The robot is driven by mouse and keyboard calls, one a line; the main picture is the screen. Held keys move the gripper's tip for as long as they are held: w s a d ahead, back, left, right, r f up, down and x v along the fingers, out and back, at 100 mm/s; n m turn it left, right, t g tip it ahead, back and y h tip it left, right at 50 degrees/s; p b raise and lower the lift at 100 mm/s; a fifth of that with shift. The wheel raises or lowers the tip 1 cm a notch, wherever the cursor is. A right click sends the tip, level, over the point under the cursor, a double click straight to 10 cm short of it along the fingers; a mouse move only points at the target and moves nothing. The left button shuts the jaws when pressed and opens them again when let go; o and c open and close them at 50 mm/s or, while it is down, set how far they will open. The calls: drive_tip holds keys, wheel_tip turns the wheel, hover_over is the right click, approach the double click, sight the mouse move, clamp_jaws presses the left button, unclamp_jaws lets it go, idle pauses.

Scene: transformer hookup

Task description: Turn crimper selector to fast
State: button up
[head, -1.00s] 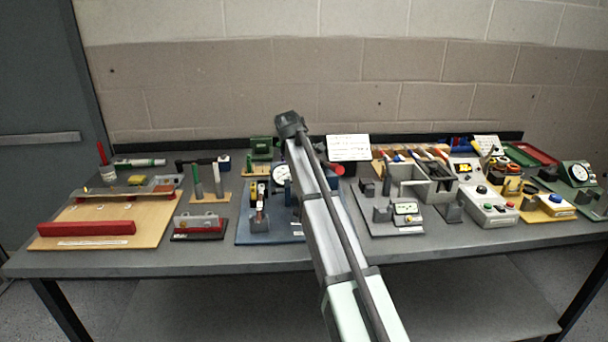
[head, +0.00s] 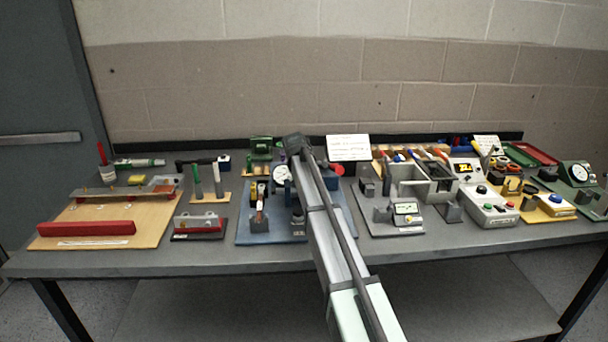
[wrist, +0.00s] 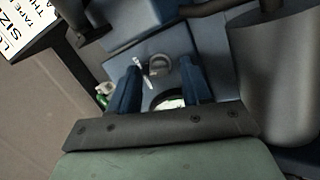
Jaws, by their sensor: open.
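The blue press-like unit, which I take for the crimper (head: 265,228), stands left of the middle of the bench. Its blue base, white round gauge (head: 281,174) and red-knobbed lever (head: 337,169) show around my arm, which hides its middle. In the wrist view, my gripper (wrist: 157,72) is open, with two dark blue fingers apart and nothing between them. Beyond the fingers is a blue panel (wrist: 183,42) with a small grey rounded part (wrist: 160,65), possibly the selector, and white marks beside it. I cannot read its setting. In the head view my fingers are hidden.
A large grey cylinder (wrist: 282,80) stands close on the right in the wrist view. A white sign (head: 348,148) stands behind the unit. A grey fixture (head: 392,215) is to its right and a small red-and-grey fixture (head: 200,226) to its left.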

clamp_jaws()
idle(0.3)
drive_tip(key=shift+w+m+g, duration=0.1)
drive_tip(key=shift+m+g, duration=0.2)
drive_tip(key=shift+m, duration=1.2)
unclamp_jaws()
drive_tip(key=shift+r, duration=0.15)
drive_tip(key=v, duration=1.3)
drive_tip(key=shift+s+r, duration=0.25)
drive_tip(key=shift+s, duration=0.05)
